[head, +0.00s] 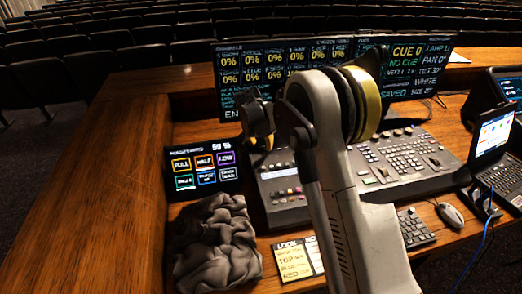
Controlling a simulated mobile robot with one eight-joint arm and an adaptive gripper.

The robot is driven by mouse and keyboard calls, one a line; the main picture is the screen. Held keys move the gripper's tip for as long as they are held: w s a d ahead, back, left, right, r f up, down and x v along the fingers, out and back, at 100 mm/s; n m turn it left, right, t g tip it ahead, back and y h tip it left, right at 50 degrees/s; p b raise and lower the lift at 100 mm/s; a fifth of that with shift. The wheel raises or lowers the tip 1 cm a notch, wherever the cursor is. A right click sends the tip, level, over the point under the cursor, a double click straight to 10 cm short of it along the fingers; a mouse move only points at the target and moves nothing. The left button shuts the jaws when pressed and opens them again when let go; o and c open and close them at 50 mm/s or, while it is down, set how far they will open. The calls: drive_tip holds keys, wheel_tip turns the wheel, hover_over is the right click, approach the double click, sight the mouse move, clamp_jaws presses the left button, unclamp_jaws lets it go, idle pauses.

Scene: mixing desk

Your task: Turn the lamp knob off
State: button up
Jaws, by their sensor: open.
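The mixing desk's console (378,178) lies on the wooden desk, with rows of small keys and controls. I cannot make out which control is the lamp knob; my arm hides part of the console. My arm rises through the middle of the head view, over the desk. A dark and yellow part of it shows left of the main link. I see no gripper fingers, so their place relative to any knob does not show.
A small touch panel (203,169) and a crumpled grey cloth (216,243) are at left. A note card (293,261) lies in front. A keyboard (415,229), mouse (450,215) and laptop (492,133) are at right. The desk's left wing (95,190) is bare.

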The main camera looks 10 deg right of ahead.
drive_tip(key=shift+x, duration=0.9)
clamp_jaws()
